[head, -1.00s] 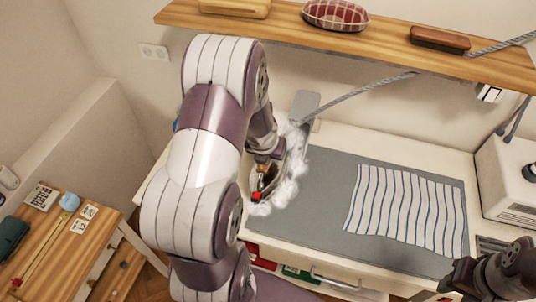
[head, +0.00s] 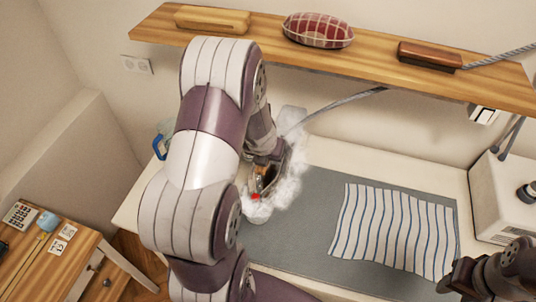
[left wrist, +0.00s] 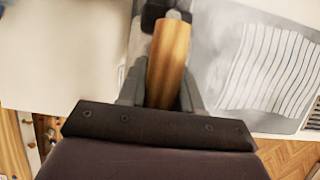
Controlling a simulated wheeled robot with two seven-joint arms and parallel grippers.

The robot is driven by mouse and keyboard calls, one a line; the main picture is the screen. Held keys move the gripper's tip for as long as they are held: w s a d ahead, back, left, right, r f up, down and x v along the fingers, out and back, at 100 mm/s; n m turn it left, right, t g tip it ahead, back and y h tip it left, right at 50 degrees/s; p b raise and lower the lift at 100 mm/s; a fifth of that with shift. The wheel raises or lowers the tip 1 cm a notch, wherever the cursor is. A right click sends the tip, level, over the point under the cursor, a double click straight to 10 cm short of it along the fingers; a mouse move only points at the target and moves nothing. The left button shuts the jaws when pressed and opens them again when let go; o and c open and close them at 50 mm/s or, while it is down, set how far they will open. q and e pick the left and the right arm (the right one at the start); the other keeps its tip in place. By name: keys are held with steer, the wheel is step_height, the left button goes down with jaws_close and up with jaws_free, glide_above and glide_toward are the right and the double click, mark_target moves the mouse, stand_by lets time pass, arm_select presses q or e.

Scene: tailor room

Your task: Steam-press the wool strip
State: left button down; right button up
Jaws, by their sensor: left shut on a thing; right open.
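The wool strip (head: 393,228), pale with thin dark blue wavy stripes, lies spread on the grey pressing mat (head: 300,252); it also shows in the left wrist view (left wrist: 268,70). My left gripper (head: 266,160) is shut on the wooden handle (left wrist: 168,62) of the steam iron (head: 262,184). The iron is over the mat's left part, left of the strip and apart from it, with white steam around it. My forearm partly hides the iron, and I cannot tell whether it touches the mat. My right gripper (head: 452,276) is open and empty at the lower right, near the strip's corner.
A grey hose (head: 340,104) runs behind the iron. A wooden shelf (head: 362,62) above holds a red plaid cushion (head: 318,30) and wooden blocks. A white machine (head: 500,200) stands at the right. A small wooden table (head: 50,255) is at the left. Bare mat lies between iron and strip.

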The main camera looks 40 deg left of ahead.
mark_target(273, 165)
arm_select(q)
steer(key=shift+f+b, duration=1.45)
steer(key=shift+b, duration=0.1)
steer(key=shift+w+d, duration=0.1)
steer(key=shift+d, duration=0.05)
steer(key=shift+w+d, duration=0.15)
steer(key=shift+d, duration=0.4)
steer(key=shift+a, duration=0.2)
steer(key=shift+s+a, duration=0.25)
steer(key=shift+a, duration=0.4)
steer(key=shift+s+a, duration=0.25)
steer(key=shift+a, duration=0.35)
steer(key=shift+w, duration=0.1)
